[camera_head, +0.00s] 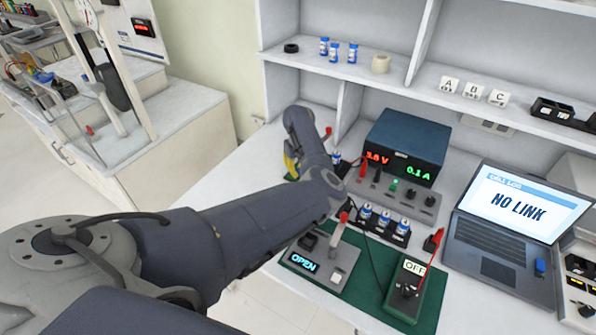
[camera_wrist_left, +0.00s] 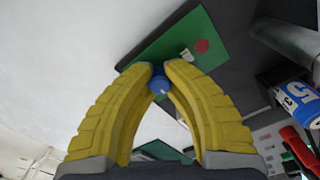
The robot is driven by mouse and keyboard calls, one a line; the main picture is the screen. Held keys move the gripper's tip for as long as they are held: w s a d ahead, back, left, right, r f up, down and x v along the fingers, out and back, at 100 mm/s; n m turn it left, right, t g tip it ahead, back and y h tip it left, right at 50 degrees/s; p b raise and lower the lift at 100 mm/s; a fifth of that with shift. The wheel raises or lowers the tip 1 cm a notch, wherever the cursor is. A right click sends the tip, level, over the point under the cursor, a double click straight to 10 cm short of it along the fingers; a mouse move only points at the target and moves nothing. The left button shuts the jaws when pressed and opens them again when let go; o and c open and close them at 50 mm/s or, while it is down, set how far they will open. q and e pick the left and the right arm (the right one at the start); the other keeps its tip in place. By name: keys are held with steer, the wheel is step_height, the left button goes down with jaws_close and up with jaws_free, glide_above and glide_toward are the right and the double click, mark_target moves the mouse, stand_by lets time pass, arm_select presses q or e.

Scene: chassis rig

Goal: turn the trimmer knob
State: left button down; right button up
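The trimmer knob is a small blue knob (camera_wrist_left: 159,84) at a green board (camera_wrist_left: 205,40) in the left wrist view. My left gripper (camera_wrist_left: 157,70) has yellow fingers whose tips close in on both sides of the blue knob and appear to touch it. In the head view my left gripper (camera_head: 290,164) is mostly hidden behind my own arm, low over the bench's left part. Only a sliver of the green board (camera_head: 293,178) shows there, and the knob is hidden. My right gripper is in neither view.
A blue power supply (camera_head: 408,140) reads 3.8 V and 0.1 A. Blue-labelled cells (camera_head: 384,219) stand in a holder before it. A tester (camera_head: 322,263) reads OPEN, a meter reads OFF (camera_head: 413,267), and a laptop (camera_head: 520,215) shows NO LINK. A shelf (camera_head: 400,75) stands behind.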

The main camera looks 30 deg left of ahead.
mark_target(298, 169)
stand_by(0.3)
arm_select(q)
steer(key=shift+a+r+n, duration=0.1)
steer(key=shift+n, duration=1.2)
steer(key=c, duration=1.2)
jaws_free()
step_height(298, 169, up, 12)
